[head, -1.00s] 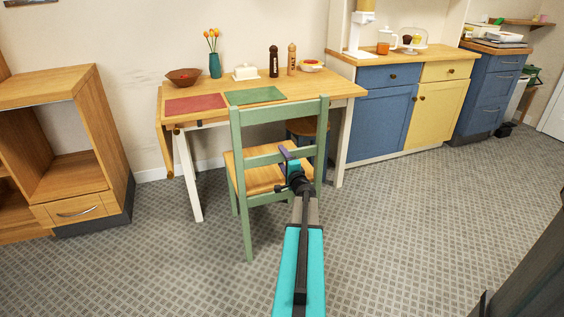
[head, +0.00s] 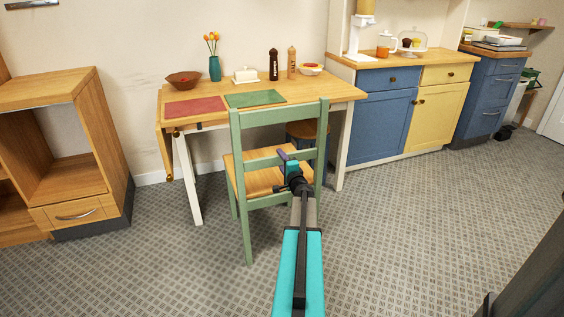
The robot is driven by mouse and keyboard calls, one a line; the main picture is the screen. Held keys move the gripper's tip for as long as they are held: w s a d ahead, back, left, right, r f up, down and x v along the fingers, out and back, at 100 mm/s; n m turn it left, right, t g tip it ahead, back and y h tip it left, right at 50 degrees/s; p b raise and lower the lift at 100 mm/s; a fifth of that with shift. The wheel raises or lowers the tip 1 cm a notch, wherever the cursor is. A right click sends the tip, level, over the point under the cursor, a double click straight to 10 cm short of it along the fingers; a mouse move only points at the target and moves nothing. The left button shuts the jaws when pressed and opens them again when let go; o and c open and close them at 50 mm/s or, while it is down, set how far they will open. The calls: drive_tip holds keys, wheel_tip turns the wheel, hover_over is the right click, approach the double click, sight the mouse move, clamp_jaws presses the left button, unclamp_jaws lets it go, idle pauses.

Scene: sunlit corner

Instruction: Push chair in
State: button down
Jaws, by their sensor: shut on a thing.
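A green chair (head: 240,178) with a light wood seat (head: 257,183) stands at the front side of a wooden table (head: 330,93), its back toward me. Its seat is partly under or close to the table's front edge; the exact overlap is hard to tell. My gripper (head: 287,162) is at the chair's backrest, at the right part of its middle slat, and is shut on it. My arm hides part of the seat and the right rear leg.
A brown stool (head: 307,130) stands under the table's right side. A wooden shelf unit (head: 75,190) stands at left, blue and yellow cabinets (head: 383,120) at right. Placemats, a bowl, a vase and shakers are on the table. The floor (head: 420,240) at front right is clear.

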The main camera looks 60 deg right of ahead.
drive_tip(key=shift+f, duration=0.25)
idle(0.7)
drive_tip(key=shift+w, duration=0.1)
